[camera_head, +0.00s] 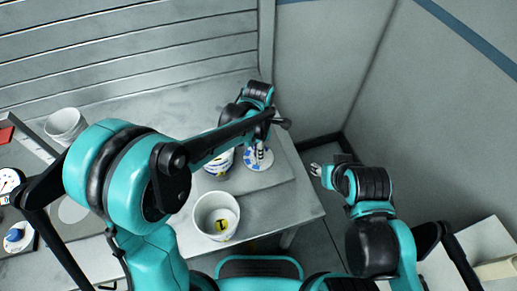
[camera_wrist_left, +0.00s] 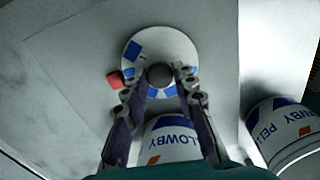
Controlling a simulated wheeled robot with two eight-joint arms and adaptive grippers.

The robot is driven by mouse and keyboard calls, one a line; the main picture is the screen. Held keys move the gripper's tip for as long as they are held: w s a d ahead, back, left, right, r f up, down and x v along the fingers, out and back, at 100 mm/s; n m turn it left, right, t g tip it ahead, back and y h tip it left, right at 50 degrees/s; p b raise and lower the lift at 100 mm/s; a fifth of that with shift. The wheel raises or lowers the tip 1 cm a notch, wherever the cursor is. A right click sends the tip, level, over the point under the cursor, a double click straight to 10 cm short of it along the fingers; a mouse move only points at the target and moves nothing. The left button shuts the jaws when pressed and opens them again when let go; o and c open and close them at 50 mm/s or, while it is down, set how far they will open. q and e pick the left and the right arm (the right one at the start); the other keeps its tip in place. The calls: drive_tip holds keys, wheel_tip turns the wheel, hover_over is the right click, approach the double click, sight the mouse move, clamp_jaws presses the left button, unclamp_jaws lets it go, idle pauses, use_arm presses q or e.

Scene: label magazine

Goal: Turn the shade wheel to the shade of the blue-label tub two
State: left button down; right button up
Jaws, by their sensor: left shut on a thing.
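The shade wheel, a white disc with blue patches of different shades (camera_wrist_left: 182,48), lies flat on the table. A round dark knob (camera_wrist_left: 160,75) stands at its middle. My left gripper (camera_wrist_left: 160,72) is shut on this knob, one finger on each side. In the head view the wheel (camera_head: 262,164) lies under my left gripper (camera_head: 261,143). A white tub with blue lettering (camera_wrist_left: 172,143) stands close to the wheel, partly hidden by the fingers. Another lettered tub (camera_wrist_left: 285,130) is at the right. My right gripper (camera_head: 317,170) is off the table's right side; its jaw opening is unclear.
A small red block (camera_wrist_left: 115,80) sits at the wheel's edge. An open white bucket with a yellow mark (camera_head: 214,213) stands near the table's front edge. Grey walls close the back and right.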

use_arm(q)
drive_tip(key=c, duration=1.2)
unclamp_jaws()
wheel_tip(320, 180, up, 12)
